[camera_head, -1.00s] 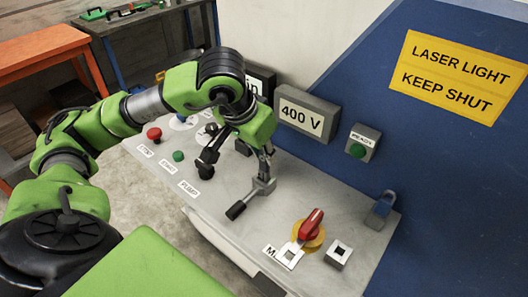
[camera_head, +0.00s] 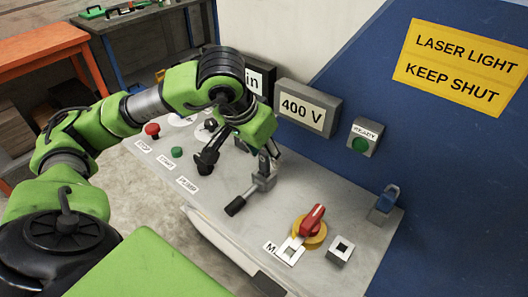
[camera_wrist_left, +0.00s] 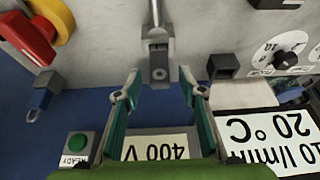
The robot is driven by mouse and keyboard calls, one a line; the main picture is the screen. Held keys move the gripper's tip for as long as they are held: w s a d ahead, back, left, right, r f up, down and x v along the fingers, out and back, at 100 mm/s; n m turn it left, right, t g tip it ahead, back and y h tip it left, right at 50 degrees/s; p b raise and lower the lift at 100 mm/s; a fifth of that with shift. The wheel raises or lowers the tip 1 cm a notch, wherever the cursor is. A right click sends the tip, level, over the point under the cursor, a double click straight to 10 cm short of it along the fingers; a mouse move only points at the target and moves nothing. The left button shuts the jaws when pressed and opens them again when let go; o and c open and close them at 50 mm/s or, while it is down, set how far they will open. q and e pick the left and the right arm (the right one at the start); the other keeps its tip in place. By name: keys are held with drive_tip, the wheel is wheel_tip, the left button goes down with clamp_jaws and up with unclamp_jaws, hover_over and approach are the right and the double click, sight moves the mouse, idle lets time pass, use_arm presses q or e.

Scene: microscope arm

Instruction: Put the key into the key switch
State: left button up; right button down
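I cannot make out a loose key. Which part of the panel is the key switch is not clear; a small grey block with a dark square face (camera_head: 340,250) sits near the panel's front right. My left gripper (camera_head: 269,152) is over the panel; in the left wrist view its two teal fingers (camera_wrist_left: 158,75) stand apart with nothing gripped. A grey lever with a black handle (camera_head: 235,205) is just below the fingertips; its metal pivot (camera_wrist_left: 158,62) shows between and beyond them in the wrist view. Contact cannot be told. My right gripper is not in view.
A red rotary switch (camera_head: 313,219) on a yellow plate and a blue padlock (camera_head: 387,199) are to the right. A black knob (camera_head: 207,158) and red (camera_head: 152,130) and green buttons (camera_head: 177,152) are left. A 400 V display (camera_head: 307,108) stands behind.

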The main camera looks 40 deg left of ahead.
use_arm(q)
drive_tip(key=shift+r, duration=0.1)
drive_tip(key=v, duration=1.2)
idle(0.4)
